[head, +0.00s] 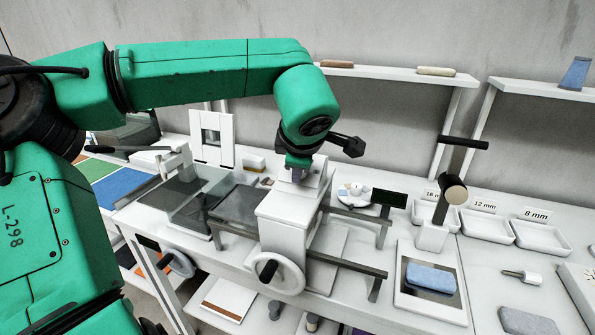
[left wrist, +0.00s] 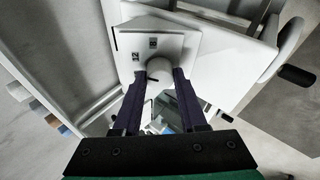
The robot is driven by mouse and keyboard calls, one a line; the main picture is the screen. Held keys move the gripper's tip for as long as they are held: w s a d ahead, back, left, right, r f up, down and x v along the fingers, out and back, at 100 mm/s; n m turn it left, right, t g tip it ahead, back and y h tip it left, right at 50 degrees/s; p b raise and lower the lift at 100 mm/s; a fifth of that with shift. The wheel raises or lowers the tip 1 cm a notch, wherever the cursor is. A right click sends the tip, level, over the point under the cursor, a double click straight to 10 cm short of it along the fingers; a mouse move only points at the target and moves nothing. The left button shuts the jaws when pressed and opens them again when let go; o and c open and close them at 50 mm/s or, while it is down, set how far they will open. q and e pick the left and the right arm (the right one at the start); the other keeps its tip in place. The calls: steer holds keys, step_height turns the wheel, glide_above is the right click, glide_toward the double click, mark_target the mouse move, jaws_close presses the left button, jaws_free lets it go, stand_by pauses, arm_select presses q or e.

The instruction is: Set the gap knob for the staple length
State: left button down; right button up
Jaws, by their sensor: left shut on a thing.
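My left gripper (left wrist: 157,78) is shut on the knob, one dark finger on each side. In the head view my left gripper (head: 297,172) reaches down to the top of the white machine housing (head: 290,215); the knob is mostly hidden there. My right gripper is not in view.
A handwheel (head: 277,273) is on the housing's front. To the right stand a dish (head: 353,195) with pale tufts, a dark display (head: 389,198), a dark-handled lever (head: 450,195), a blue pad (head: 430,277), and shallow trays labelled 12 mm (head: 487,227) and 8 mm (head: 540,237).

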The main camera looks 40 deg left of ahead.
arm_select(q)
steer(key=shift+m, duration=0.6)
steer(key=shift+f, duration=0.1)
steer(key=shift+c, duration=2.3)
jaws_free()
steer(key=shift+w+d, duration=0.1)
steer(key=b+v, duration=0.2)
steer(key=v, duration=1.2)
steer(key=shift+s+d, duration=0.25)
steer(key=shift+s, duration=0.05)
